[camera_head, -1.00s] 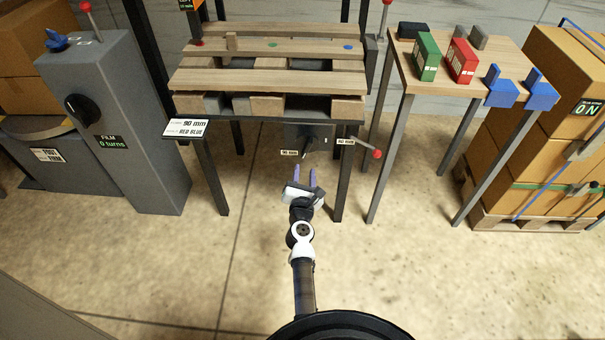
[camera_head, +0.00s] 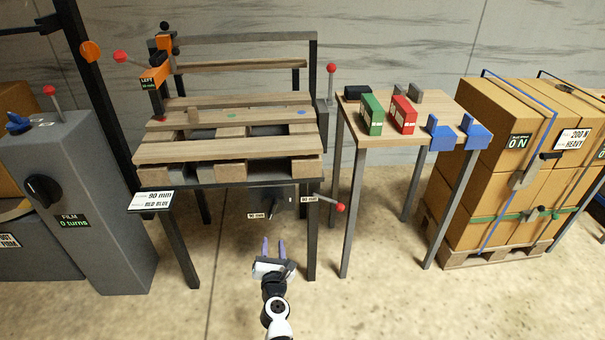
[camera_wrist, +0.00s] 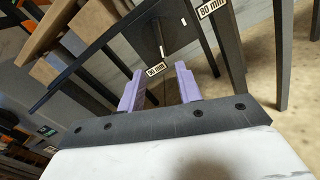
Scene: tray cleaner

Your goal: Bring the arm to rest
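My gripper (camera_head: 273,249) is in front of the pallet bench, low and below the bench top. Its two purple fingers stand apart with nothing between them. They also show in the wrist view (camera_wrist: 161,90), spread apart and empty. I cannot tell the exact gap between the fingers and the panel, but no contact shows.
The bench carries a wooden pallet (camera_head: 230,149) and an orange nailer-like tool (camera_head: 155,77). A side table (camera_head: 375,131) holds green and red boxes and blue brackets. A grey cabinet (camera_head: 95,215) stands left, strapped cartons (camera_head: 500,165) right. Floor between the tables is open.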

